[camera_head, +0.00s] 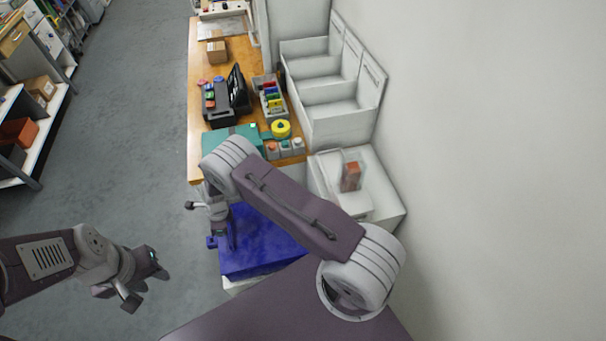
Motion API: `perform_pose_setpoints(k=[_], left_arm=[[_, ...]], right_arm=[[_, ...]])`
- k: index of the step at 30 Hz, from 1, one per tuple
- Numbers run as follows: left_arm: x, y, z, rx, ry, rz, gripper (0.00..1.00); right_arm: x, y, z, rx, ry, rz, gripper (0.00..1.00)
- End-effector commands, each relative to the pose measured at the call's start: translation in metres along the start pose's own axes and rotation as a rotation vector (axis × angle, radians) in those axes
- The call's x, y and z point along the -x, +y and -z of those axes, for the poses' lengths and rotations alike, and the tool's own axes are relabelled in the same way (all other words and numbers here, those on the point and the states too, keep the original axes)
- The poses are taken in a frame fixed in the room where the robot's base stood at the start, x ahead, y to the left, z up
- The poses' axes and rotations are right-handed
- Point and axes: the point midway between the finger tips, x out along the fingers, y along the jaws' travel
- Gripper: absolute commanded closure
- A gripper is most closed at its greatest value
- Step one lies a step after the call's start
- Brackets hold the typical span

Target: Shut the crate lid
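The blue crate lid (262,242) shows below the front end of the wooden table, over a pale base at its lower edge. Its right side is partly hidden behind my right arm; I cannot tell how far it is shut. My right gripper (213,226) points down at the lid's left edge, beside a small blue piece that sticks out there. Whether it touches the lid, and whether its fingers are apart, is unclear. My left gripper (147,284) is open and empty, over the floor to the left of the crate.
The wooden table (200,60) holds a teal box (222,138), a yellow tape roll (281,128), a dark terminal (237,88) and a cardboard box (217,50). White bins (340,120) and a white cabinet (385,195) stand at the right wall. The floor on the left is clear.

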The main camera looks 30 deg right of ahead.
Motion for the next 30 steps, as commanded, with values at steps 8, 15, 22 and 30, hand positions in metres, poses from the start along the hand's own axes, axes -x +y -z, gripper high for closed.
perform_pose_setpoints(k=[8, 15, 22, 30], left_arm=[[-0.008, 0.0, -0.001, 0.0, 0.0, 0.0, 0.64], [-0.007, 0.0, -0.001, 0.0, 0.0, 0.0, 0.64], [-0.007, 0.0, -0.001, 0.0, 0.0, 0.0, 0.64], [0.002, 0.0, 0.0, 0.0, 0.0, 0.0, 0.64]], right_arm=[[-0.01, 0.0, 0.002, 0.0, 0.0, 0.0, 1.0], [-0.01, 0.0, 0.002, 0.0, 0.0, 0.0, 1.0], [-0.01, 0.0, 0.002, 0.0, 0.0, 0.0, 1.0], [0.003, -0.003, 0.003, 0.0, 0.0, 0.001, 1.0]])
